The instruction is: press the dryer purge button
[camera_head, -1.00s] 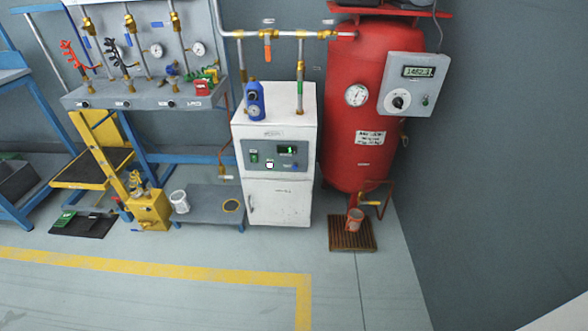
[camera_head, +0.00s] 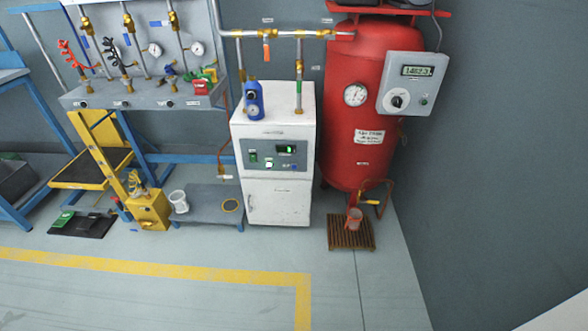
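The dryer is a white cabinet (camera_head: 279,205) standing on the floor against the back wall, left of the red tank. Its grey control panel (camera_head: 262,148) faces me. The panel has a green switch (camera_head: 253,157) at left, a dark display with green digits (camera_head: 287,149) at upper right, a small bright square (camera_head: 269,163) in the lower middle and a small blue button (camera_head: 294,167) at lower right. The labels are too small to read, so I cannot tell which is the purge button. Neither of my grippers is in view.
A blue bottle-shaped unit (camera_head: 253,101) sits on the dryer top. The red tank (camera_head: 357,150) with a grey control box (camera_head: 412,84) stands to its right, a low blue-grey platform (camera_head: 210,196) to its left. The floor in front (camera_head: 180,300) is clear.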

